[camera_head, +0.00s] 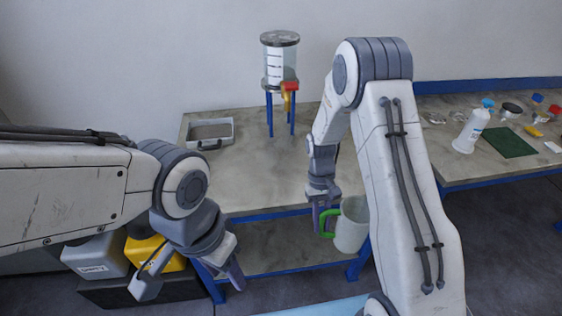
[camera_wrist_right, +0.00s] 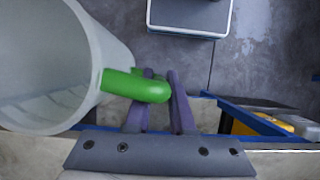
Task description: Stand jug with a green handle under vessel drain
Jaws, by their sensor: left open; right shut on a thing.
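The jug (camera_head: 351,228) is a translucent whitish cup with a green handle (camera_head: 327,221). My right gripper (camera_head: 321,222) is shut on that handle and holds the jug upright near the table's front edge. In the right wrist view the jug (camera_wrist_right: 45,70) fills the left side, and my right gripper's fingers (camera_wrist_right: 160,100) close around the green handle. The vessel (camera_head: 280,62) is a clear cylinder on a blue-legged stand at the back of the table. Its drain (camera_head: 289,88) is a brass-coloured tap with a red part, facing forward. My left gripper (camera_head: 190,287) is open and empty at lower left.
A grey tray (camera_head: 211,142) sits on the table's left side. A second table at right holds a white spray bottle (camera_head: 472,128), a green mat (camera_head: 508,142) and small items. White and yellow canisters (camera_head: 98,256) stand below at left. The middle tabletop (camera_head: 245,170) is clear.

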